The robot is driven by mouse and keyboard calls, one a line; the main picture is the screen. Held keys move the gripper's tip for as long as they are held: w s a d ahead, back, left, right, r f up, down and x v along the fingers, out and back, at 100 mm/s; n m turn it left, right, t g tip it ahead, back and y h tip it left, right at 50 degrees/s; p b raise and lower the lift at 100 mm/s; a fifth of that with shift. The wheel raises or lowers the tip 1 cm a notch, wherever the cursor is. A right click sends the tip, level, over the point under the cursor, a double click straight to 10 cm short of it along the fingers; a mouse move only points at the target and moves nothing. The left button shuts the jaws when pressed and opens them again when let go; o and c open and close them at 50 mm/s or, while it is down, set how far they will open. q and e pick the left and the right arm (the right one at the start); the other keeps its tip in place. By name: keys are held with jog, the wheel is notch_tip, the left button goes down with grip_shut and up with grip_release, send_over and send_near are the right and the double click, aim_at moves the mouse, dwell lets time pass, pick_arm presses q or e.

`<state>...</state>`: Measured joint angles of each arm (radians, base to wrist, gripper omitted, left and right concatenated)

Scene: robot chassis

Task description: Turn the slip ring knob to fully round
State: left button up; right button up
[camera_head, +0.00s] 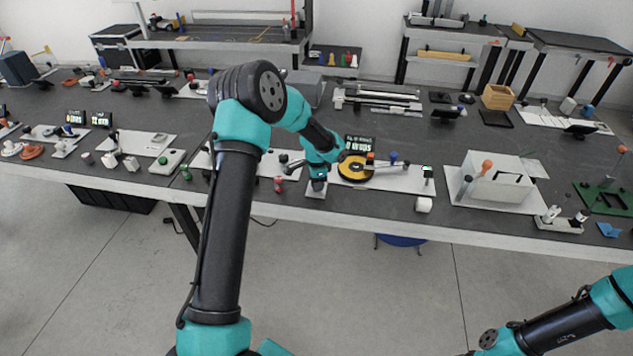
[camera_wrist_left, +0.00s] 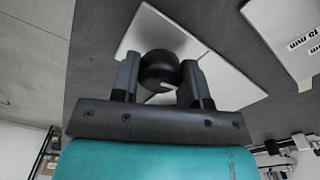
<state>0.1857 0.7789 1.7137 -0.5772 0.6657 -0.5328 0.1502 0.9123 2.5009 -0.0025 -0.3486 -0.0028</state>
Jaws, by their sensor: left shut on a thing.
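The knob (camera_wrist_left: 158,66) is a round black cap with a white index line, seen in the left wrist view. It stands on a light grey plate (camera_wrist_left: 205,85), which also shows as a small pale plate (camera_head: 316,194) at the bench's front edge in the head view. My left gripper (camera_head: 318,184) reaches down over this plate and hides most of the knob there. In the left wrist view my left gripper (camera_wrist_left: 160,72) has one finger on each side of the knob and is shut on it. The white line points towards the right finger. My right gripper is out of view.
Just right of my left gripper stand a yellow and black disc (camera_head: 356,169) on a white board and a dark display (camera_head: 358,143) reading "0 wraps". A red-topped piece (camera_head: 278,184) and a white roll (camera_head: 424,204) lie nearby. A white box (camera_head: 497,183) stands farther right.

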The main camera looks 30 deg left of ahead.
pick_arm(q)
jog(key=shift+m, duration=0.9)
jog(key=o, duration=0.9)
jog(key=shift+o, duration=0.2)
jog(key=shift+r, duration=0.1)
notch_tip(320, 180, up, 17)
jog(key=shift+r, duration=0.15)
jog(key=shift+d, duration=0.1)
